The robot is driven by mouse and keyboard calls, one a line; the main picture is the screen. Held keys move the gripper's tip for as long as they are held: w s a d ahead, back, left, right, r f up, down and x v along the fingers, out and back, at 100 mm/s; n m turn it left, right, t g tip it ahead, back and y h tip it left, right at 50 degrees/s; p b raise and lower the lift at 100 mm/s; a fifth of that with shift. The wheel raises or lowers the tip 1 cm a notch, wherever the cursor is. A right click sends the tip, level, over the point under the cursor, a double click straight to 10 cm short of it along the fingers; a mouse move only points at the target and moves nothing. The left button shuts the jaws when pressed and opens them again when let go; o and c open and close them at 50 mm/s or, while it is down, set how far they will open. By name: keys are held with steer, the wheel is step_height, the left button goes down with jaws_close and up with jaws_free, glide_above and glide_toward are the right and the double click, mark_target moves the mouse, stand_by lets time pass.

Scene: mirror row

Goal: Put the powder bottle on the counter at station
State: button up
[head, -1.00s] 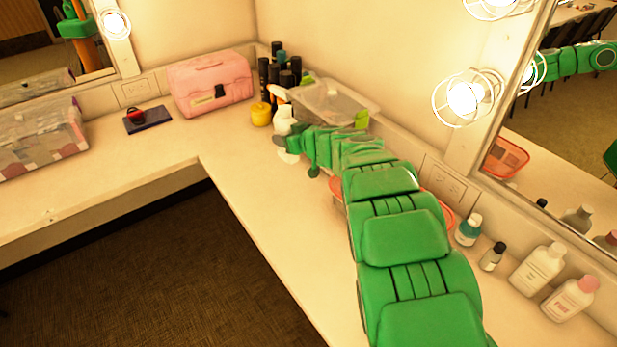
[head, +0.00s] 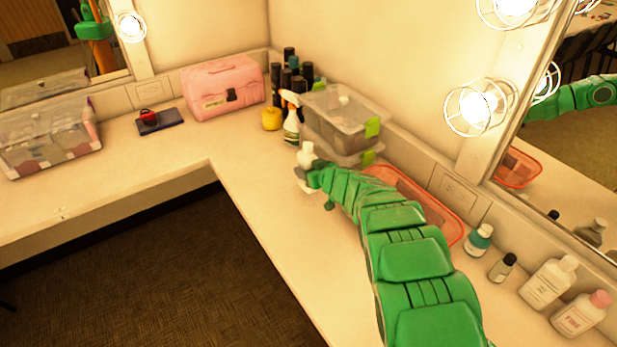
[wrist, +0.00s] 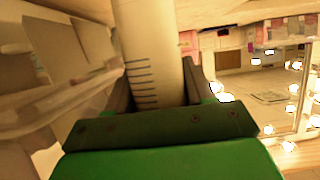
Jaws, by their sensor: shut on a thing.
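The powder bottle (head: 307,155) is white, and its top shows just beyond the end of my arm over the counter (head: 262,212). My gripper (head: 311,176) is shut on it. In the wrist view the pale bottle (wrist: 148,45), with black measuring marks down its side, stands between the two dark fingers of my gripper (wrist: 158,85).
A spray bottle (head: 291,125), a yellow item (head: 271,119) and stacked clear bins (head: 345,115) stand behind the gripper. A red tray (head: 440,205) and several bottles (head: 547,283) line the mirror side. The front counter strip left of my arm is clear.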

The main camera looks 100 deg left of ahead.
steer(key=shift+f, duration=1.55)
steer(key=shift+f, duration=0.1)
steer(key=o, duration=1.3)
